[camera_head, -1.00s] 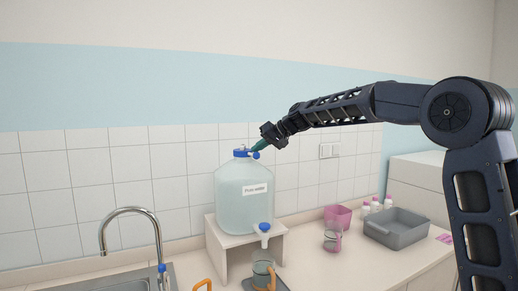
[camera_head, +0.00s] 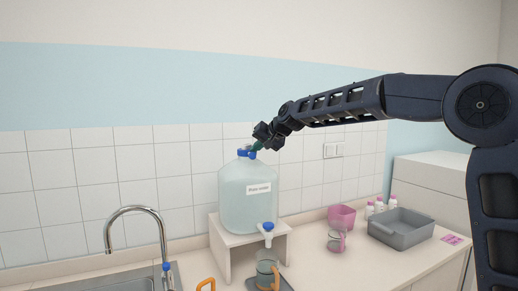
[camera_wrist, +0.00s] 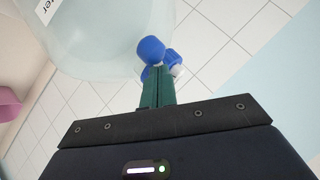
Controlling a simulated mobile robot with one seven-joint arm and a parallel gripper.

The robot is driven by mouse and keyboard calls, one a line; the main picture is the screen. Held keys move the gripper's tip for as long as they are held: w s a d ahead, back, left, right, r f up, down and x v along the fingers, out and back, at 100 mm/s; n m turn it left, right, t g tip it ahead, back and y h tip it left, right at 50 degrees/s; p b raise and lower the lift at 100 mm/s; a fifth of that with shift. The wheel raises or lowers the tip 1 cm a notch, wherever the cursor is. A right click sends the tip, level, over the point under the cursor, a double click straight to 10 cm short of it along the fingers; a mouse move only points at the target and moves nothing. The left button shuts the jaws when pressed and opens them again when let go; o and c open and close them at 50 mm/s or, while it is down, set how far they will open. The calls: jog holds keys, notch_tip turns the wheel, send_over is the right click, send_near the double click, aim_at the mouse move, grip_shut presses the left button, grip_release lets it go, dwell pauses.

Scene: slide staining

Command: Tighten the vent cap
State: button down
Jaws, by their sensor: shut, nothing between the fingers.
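A large translucent carboy (camera_head: 247,205) with a white label stands on a white stand, with blue parts at its top (camera_head: 246,153). In the wrist view, a rounded blue cap (camera_wrist: 151,49) and a second blue piece with white beneath it (camera_wrist: 174,66) show beside the carboy's shoulder (camera_wrist: 110,45). I cannot tell for sure which is the vent cap. My gripper (camera_head: 257,147) is at the carboy top. Its green fingers (camera_wrist: 156,72) are shut together, with their tips right at the rounded blue cap; touching or slightly apart is unclear.
The stand (camera_head: 222,238) holds the carboy; its blue-topped tap (camera_head: 267,229) hangs over a jug with an orange handle (camera_head: 267,266). A sink faucet (camera_head: 137,210) is at left. A grey tub (camera_head: 401,231), pink container (camera_head: 342,216) and several bottles are at right. The tiled wall is close behind.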

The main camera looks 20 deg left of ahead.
jog(key=shift+s+a, duration=0.8)
jog(key=shift+a, duration=0.15)
jog(key=shift+s+a+f, duration=0.1)
jog(key=shift+s+a, duration=0.15)
jog(key=shift+a, duration=0.25)
jog(key=shift+s+a, duration=0.25)
jog(key=shift+a, duration=0.25)
jog(key=shift+s+a+f, duration=0.1)
jog(key=shift+s+a, duration=0.05)
jog(key=shift+a, duration=0.05)
jog(key=shift+w, duration=0.2)
